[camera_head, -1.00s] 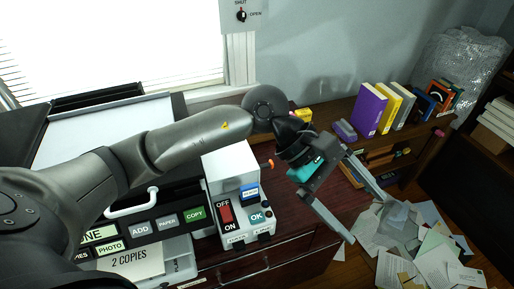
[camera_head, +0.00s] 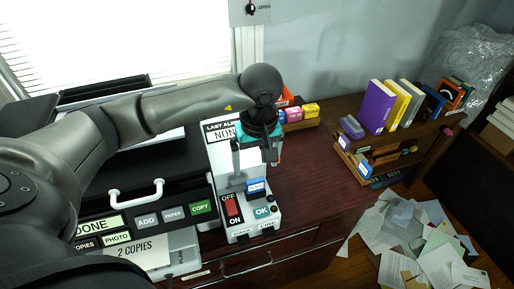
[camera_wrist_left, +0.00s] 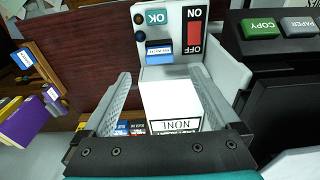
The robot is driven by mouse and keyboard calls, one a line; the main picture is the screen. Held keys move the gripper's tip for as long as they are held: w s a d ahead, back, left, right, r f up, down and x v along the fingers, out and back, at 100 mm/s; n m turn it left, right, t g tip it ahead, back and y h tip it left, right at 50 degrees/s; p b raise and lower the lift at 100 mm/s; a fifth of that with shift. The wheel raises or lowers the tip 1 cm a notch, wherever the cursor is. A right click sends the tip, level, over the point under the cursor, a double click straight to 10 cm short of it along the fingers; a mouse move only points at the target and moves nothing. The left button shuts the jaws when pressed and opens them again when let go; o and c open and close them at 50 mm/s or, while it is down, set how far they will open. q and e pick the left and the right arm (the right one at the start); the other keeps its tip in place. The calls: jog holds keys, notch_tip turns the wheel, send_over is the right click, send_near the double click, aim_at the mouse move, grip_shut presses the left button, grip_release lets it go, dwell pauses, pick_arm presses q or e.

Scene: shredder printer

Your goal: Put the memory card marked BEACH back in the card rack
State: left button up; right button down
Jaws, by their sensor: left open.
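A small blue card (camera_head: 256,188) with a pale label stands in the white control box (camera_head: 240,212), beside the red switch and above the OK button. Its lettering is too small to read. It also shows in the left wrist view (camera_wrist_left: 160,52). My left gripper (camera_head: 255,160) is open and empty, pointing down above the box, its fingers apart from the card. In the left wrist view the card appears beyond the fingertips (camera_wrist_left: 160,76). A low rack (camera_head: 301,121) with several coloured cards stands behind the box, partly hidden by my gripper. My right gripper is out of view.
The printer (camera_head: 150,215) with its handle and buttons stands left of the box. A display reading NONE (camera_wrist_left: 173,124) rises at the box's back. Books (camera_head: 376,108) and a small shelf stand right. Bare desk (camera_head: 315,165) lies right of the box.

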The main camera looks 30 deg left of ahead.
aim_at(255, 180)
pick_arm(q)
jog(key=f, duration=0.9)
jog(key=shift+w+a+f, duration=0.15)
jog(key=shift+w+a, duration=0.25)
grip_shut()
dwell(0.7)
jog(key=shift+r, duration=0.7)
dwell(0.3)
jog(key=c, duration=0.7)
grip_release()
grip_shut()
